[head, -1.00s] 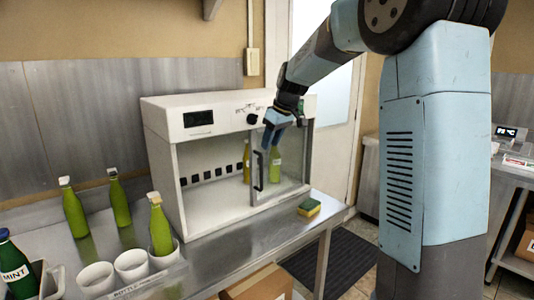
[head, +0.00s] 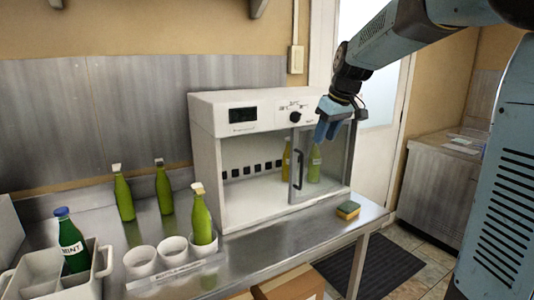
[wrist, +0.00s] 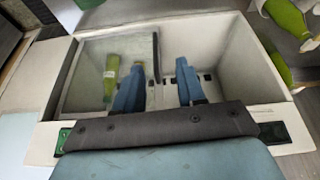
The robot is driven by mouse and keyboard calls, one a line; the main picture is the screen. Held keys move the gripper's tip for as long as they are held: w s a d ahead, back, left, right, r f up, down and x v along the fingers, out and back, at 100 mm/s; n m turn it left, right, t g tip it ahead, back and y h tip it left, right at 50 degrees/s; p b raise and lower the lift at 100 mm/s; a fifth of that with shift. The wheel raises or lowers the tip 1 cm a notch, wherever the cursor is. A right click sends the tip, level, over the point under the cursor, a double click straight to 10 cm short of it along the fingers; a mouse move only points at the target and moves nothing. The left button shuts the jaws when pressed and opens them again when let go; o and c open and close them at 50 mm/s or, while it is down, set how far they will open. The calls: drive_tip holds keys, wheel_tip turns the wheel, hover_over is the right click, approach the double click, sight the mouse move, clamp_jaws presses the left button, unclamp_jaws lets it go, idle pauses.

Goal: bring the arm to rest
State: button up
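My gripper (head: 328,128) hangs in front of the upper right of a white cabinet (head: 208,170) in the head view. In the wrist view its two blue fingers (wrist: 160,88) stand apart with nothing seen between them. The glass door (head: 335,165) covers the right part of the cabinet front, and its black handle (head: 299,170) is below and left of my gripper, apart from it. Two green-yellow bottles show at the right side, one labelled bottle (head: 314,162) behind the glass and one (head: 287,158) near the handle. The cabinet's left part looks open and empty.
Floor with a dark mat (head: 385,270) is at right.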

drive_tip(key=s+d+f+m+t+h, duration=0.1)
drive_tip(key=s+d+f+m, duration=0.1)
drive_tip(key=s, duration=1.2)
drive_tip(key=s+d+f+m+h, duration=0.1)
drive_tip(key=s+f+m, duration=0.3)
drive_tip(key=s, duration=1.1)
drive_tip(key=shift+s+d+t, duration=0.25)
drive_tip(key=shift+d+t, duration=0.15)
drive_tip(key=shift+d, duration=0.3)
